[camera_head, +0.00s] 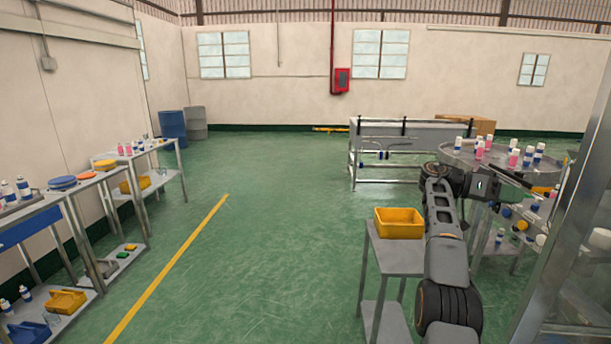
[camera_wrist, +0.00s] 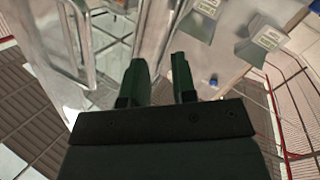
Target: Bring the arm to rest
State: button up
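My arm stands at the right of the head view, reaching up from its dark round base joint and bending right at its top. My gripper (camera_head: 522,181) is at the arm's end, level with the round table and close to its near edge. In the wrist view my gripper (camera_wrist: 158,82) shows two dark fingers with a clear gap between them and nothing held. The wrist view is tilted and shows pale metal frames and panels beyond the fingers.
A yellow bin (camera_head: 399,223) sits on a small stand (camera_head: 385,258) left of my arm. A metal-framed structure (camera_head: 560,240) rises at right. Benches (camera_head: 75,190) line the left wall. The green floor between is clear.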

jog(key=w+a+f+n+t+y, duration=0.2)
jog(key=w+f+n+t, duration=0.45)
jog(key=f+n, duration=0.45)
jog(key=s+a+f+n+t+y, duration=0.3)
jog(key=a+f+n+y, duration=0.3)
jog(key=a, duration=0.4)
jog(key=s+a+f+n+t+y, duration=0.1)
jog(key=s+a+f+t+y, duration=0.1)
jog(key=s+a, duration=1)
jog(key=s+a+f+n+t+y, duration=0.1)
jog(key=s+a+f+t+y, duration=0.1)
jog(key=s+a, duration=1)
jog(key=s+f+y, duration=0.1)
jog(key=y, duration=0.1)
jog(key=shift+f+y, duration=0.3)
jog(key=shift+f, duration=0.05)
